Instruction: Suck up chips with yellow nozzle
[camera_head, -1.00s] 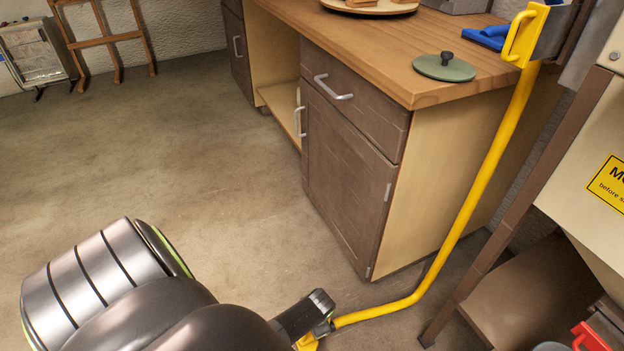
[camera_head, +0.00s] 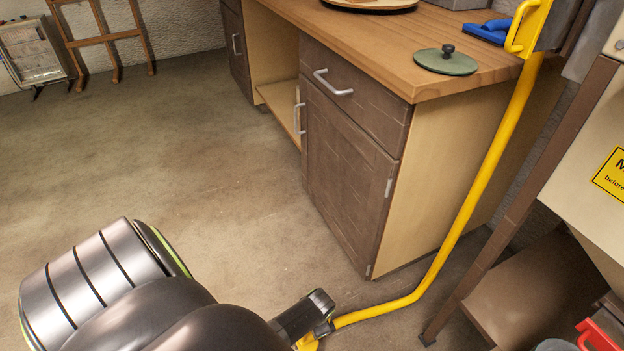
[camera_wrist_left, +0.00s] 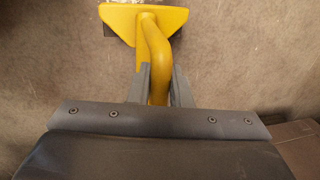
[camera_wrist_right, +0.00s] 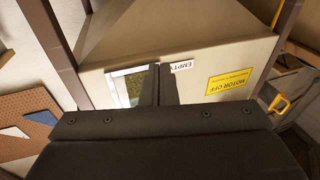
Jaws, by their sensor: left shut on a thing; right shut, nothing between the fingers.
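The yellow nozzle (camera_wrist_left: 118,20) shows at the top of the left wrist view, with its wide flat head over the floor. My left gripper (camera_wrist_left: 157,85) is shut on its yellow pipe. A pale scatter, perhaps chips (camera_wrist_left: 140,2), shows at the top edge, just beyond the head. In the head view the left gripper (camera_head: 322,328) is low in the middle, and the yellow hose (camera_head: 470,215) runs from it up past the bench end. The nozzle head is mostly cut off there. My right gripper (camera_wrist_right: 160,80) is shut and empty, in front of a pale machine panel.
A wooden bench (camera_head: 350,175) with a green lid (camera_head: 445,62) and a blue object (camera_head: 488,32) stands behind the hose. A pale machine (camera_head: 590,150) on brown legs is at the right, with a red-handled thing (camera_head: 597,335) below.

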